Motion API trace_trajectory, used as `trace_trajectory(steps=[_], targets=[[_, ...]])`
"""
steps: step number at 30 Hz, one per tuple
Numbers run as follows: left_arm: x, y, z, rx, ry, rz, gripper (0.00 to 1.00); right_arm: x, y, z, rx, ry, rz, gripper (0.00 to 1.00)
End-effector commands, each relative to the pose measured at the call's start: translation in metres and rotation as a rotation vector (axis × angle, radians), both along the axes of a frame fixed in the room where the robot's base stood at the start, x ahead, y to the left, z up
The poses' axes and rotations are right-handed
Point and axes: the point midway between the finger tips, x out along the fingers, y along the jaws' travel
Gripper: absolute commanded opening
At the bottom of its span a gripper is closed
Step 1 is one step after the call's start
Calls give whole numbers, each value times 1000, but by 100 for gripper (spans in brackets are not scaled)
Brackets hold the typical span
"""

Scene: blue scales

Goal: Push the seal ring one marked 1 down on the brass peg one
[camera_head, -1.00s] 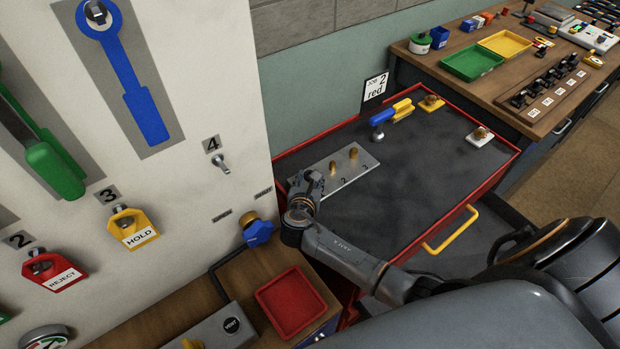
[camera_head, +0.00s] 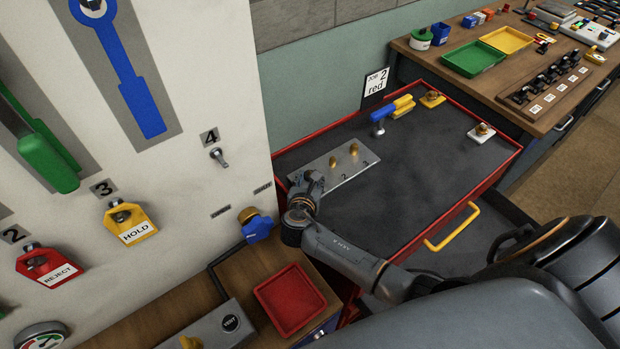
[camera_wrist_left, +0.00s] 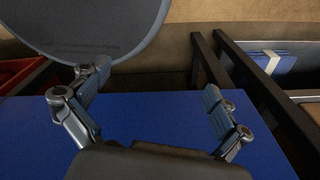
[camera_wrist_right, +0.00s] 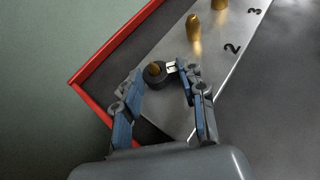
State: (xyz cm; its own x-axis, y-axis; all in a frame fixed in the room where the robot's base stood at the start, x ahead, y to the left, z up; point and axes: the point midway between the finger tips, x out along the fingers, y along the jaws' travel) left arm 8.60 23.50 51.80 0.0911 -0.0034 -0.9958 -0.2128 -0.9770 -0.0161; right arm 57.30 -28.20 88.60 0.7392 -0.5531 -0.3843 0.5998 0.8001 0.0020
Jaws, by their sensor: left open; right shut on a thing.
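The dark seal ring (camera_wrist_right: 155,73) sits around a brass peg at the near end of the metal plate (camera_wrist_right: 180,112) in the right wrist view, with the peg's brass tip showing in its middle. A small pale tab is at its right side. How far down the ring sits is hard to tell. My right gripper (camera_wrist_right: 161,72) is shut on the ring, one finger on each side. In the head view the right gripper (camera_head: 311,184) covers the ring and peg one. My left gripper (camera_wrist_left: 153,84) is open and empty over a blue surface in the left wrist view.
Two bare brass pegs (camera_head: 354,149) stand farther along the plate, by marks 2 and 3.

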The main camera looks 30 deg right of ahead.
Motion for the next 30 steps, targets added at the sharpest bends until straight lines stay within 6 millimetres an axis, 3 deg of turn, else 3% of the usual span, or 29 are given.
trace_trajectory(steps=[6,7,11,23,30], targets=[[0,0,-1,0,0,0,100,0,0,-1,0,0,0,26],[0,0,-1,0,0,0,100,0,0,-1,0,0,0,42],[0,0,-1,0,0,0,100,0,0,-1,0,0,0,67],[-1,1,-1,1,1,0,100,-4,4,0,1,0,2,67],[0,0,-1,0,0,0,100,-36,28,16,4,0,3,67]])
